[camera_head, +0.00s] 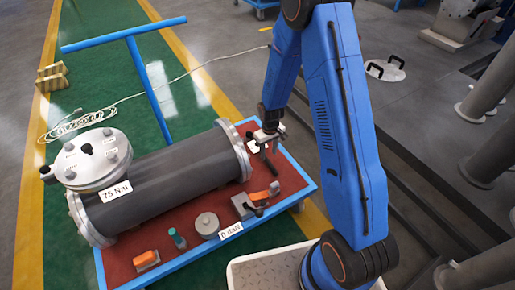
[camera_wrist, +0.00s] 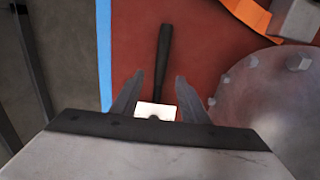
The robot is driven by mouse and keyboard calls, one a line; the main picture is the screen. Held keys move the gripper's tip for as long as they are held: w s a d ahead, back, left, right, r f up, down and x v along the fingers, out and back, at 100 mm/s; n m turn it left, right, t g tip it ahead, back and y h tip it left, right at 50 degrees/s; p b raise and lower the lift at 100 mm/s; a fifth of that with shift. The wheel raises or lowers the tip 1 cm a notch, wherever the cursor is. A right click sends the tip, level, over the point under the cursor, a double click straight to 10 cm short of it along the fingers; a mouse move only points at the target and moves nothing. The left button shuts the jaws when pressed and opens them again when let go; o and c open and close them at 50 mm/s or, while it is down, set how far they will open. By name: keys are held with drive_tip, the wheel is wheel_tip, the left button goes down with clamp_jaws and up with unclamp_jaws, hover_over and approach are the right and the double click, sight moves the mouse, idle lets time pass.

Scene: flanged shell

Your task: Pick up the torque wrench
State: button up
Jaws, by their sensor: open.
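A dark, straight tool (camera_wrist: 163,62) lies on the red top of the cart; it appears to be the torque wrench. In the wrist view its handle points away from me, and a bright pale block (camera_wrist: 155,109) shows at its near end. My gripper (camera_wrist: 154,85) is open, its two grey fingers apart on either side of the tool, with no contact visible. In the head view my gripper (camera_head: 268,135) is over the cart's right end, just above the dark handle (camera_head: 269,163). The wrench's near end is partly hidden by my gripper's body.
A dark flanged shell (camera_head: 165,178) lies close on the left along the cart (camera_head: 285,207); its round flange (camera_wrist: 265,100) is close to the right finger. An orange-and-grey tool (camera_head: 262,196), a round grey weight (camera_head: 207,224) and a small bottle (camera_head: 178,239) stand nearer the front.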

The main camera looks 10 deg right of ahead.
sight(268, 159)
drive_tip(key=shift+w+a+f, duration=0.1)
drive_tip(key=shift+w+f, duration=0.05)
drive_tip(key=shift+f, duration=2.45)
clamp_jaws()
